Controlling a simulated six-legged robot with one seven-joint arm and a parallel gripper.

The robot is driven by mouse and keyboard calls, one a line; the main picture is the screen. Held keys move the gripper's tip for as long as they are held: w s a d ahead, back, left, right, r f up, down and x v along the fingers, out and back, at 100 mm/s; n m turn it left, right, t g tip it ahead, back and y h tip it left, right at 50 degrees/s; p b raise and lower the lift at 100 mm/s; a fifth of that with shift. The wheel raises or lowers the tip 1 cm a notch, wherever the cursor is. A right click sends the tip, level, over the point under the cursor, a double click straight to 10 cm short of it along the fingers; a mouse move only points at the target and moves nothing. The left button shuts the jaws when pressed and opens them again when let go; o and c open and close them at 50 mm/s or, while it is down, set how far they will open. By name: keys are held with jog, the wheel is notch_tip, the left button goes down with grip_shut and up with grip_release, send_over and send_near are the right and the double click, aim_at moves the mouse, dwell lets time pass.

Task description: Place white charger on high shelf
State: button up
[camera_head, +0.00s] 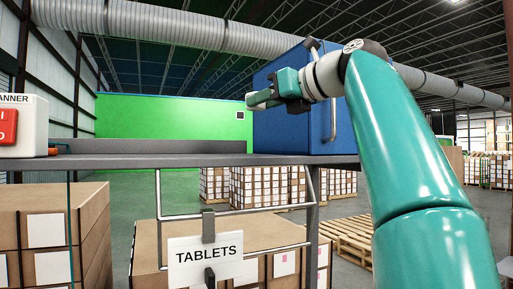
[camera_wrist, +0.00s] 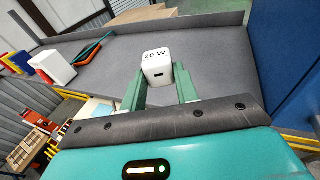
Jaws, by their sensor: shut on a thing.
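The white charger (camera_wrist: 158,68) is a small white block marked "20 W" with a dark port on its face. In the wrist view it sits between the two fingers of my gripper (camera_wrist: 160,88), which is shut on it. The high shelf (camera_wrist: 205,52) is a grey surface with a raised back edge, seen beyond the charger. In the head view my gripper (camera_head: 262,99) is above the right part of the grey shelf (camera_head: 130,160), in front of a blue cabinet. The gap between charger and shelf is hard to judge.
The blue cabinet (camera_head: 290,110) stands at the shelf's right end. A white scanner box (camera_head: 22,125) with a red panel stands at the far left. In the wrist view, green and orange flat items (camera_wrist: 90,48) lie at left. The shelf's middle is clear. A "TABLETS" sign (camera_head: 205,255) hangs below.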

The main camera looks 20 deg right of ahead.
jog(key=w+f, duration=0.2)
jog(key=w+d+f, duration=0.1)
jog(key=w+f, duration=0.2)
jog(key=shift+w+d+f, duration=0.1)
jog(key=shift+f, duration=0.1)
jog(key=shift+w+d+f, duration=0.1)
jog(key=shift+w+f, duration=0.1)
jog(key=shift+f, duration=0.5)
jog(key=shift+w+f, duration=0.2)
jog(key=shift+f, duration=0.5)
jog(key=shift+s+f, duration=0.2)
jog(key=shift+f, duration=0.3)
jog(key=shift+w+f, duration=0.15)
jog(key=shift+w, duration=0.05)
jog(key=shift+s, duration=0.15)
jog(key=o, duration=1)
jog(key=shift+f, duration=0.1)
